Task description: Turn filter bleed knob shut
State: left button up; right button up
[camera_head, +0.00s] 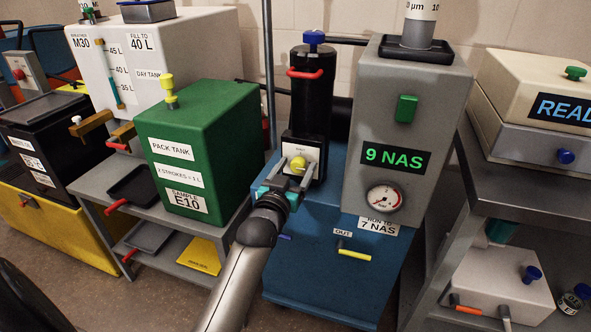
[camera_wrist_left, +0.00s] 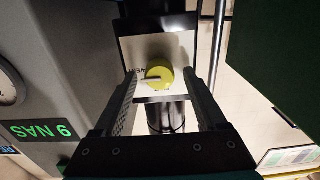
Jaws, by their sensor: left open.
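The yellow bleed knob (camera_head: 298,163) sits on a pale plate (camera_head: 310,151) at the foot of the black filter housing (camera_head: 312,100). My left gripper (camera_head: 291,176) reaches up from below in front of the knob. Its two fingers (camera_wrist_left: 158,85) stand open on either side of the knob, with gaps visible on both sides. My right gripper does not show.
A grey unit with a green "9 NAS" display (camera_head: 395,157) and a gauge (camera_head: 383,199) stands close on the right. A green pack tank (camera_head: 205,150) stands on the left. The blue cabinet (camera_head: 335,275) below has a yellow OUT handle (camera_head: 354,254).

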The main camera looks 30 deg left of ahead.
pick_arm(q)
grip_shut()
dwell(0.6)
